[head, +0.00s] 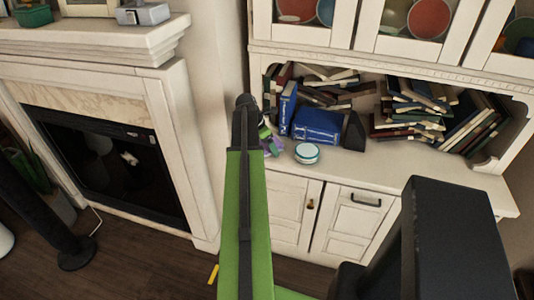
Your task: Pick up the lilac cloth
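A small lilac item (274,146), likely the cloth, lies on the white cabinet's counter, just right of my arm. It is small in the head view, so I cannot make out its folds, and my arm may hide part of its left side. My gripper (246,104) is the dark end of my green arm, in front of the cabinet's left end. In the picture it is above and left of the lilac item. I cannot tell how far apart they are in depth, or whether the fingers are open.
A green item (264,132) lies by the lilac one. A round white and teal tin (307,153) is to the right. Blue books (317,126) and a dark wedge-shaped object (354,132) are behind. Book piles (425,108) fill the right; the counter's front (390,171) is clear. A fireplace (110,150) is left.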

